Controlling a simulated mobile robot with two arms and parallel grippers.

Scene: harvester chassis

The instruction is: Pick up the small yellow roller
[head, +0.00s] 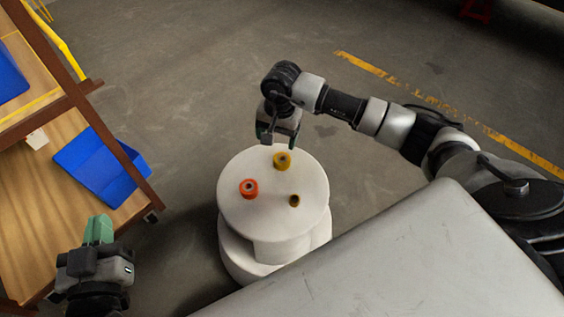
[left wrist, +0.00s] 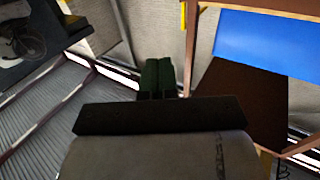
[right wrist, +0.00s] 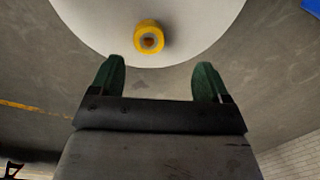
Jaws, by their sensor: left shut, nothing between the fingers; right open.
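My right gripper (head: 279,140) is open and empty, just beyond the far rim, close to the larger yellow roller. In the right wrist view, a yellow roller (right wrist: 149,36), apparently the larger one, lies ahead of the open fingers (right wrist: 160,70). My left gripper (head: 99,226) is shut and empty at the lower left, far from the stand.
A wooden shelf rack (head: 70,130) with blue bins (head: 100,165) stands at the left. A large light grey surface (head: 400,270) fills the lower right, close to the stand. The floor beyond the stand is clear, with a yellow line (head: 400,80).

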